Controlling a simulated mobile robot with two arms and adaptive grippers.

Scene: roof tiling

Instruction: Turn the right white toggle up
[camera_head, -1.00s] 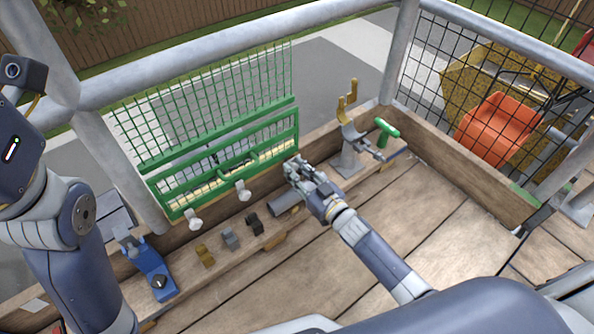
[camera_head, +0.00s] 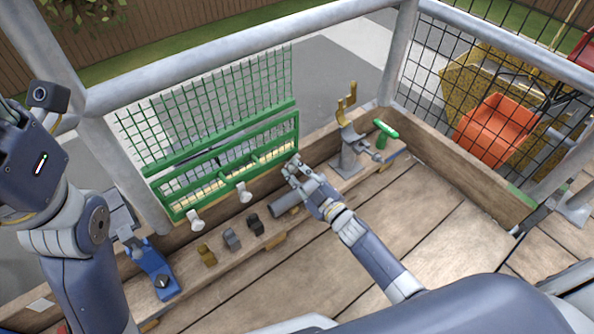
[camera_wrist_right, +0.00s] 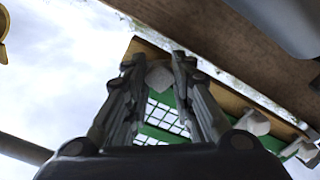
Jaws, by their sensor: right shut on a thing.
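A green mesh frame (camera_head: 222,160) stands at the back edge of the wooden deck. Along its lower rail are white toggles: the left one (camera_head: 195,220), the middle one (camera_head: 244,192), and the right one, which shows in the right wrist view (camera_wrist_right: 158,76). My right gripper (camera_head: 292,165) reaches in from the right at the frame's lower right corner. In the right wrist view its fingers are closed around the right toggle. The gripper hides most of this toggle in the head view. My left arm stands at the left; its fingers are out of sight.
Brass, grey and black small blocks (camera_head: 231,239) and a grey cylinder (camera_head: 286,204) sit on a ledge below the toggles. A blue tool (camera_head: 155,268) lies at the left. A grey clamp (camera_head: 350,148) and a green-handled piece (camera_head: 386,129) stand at the right. The deck's middle is clear.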

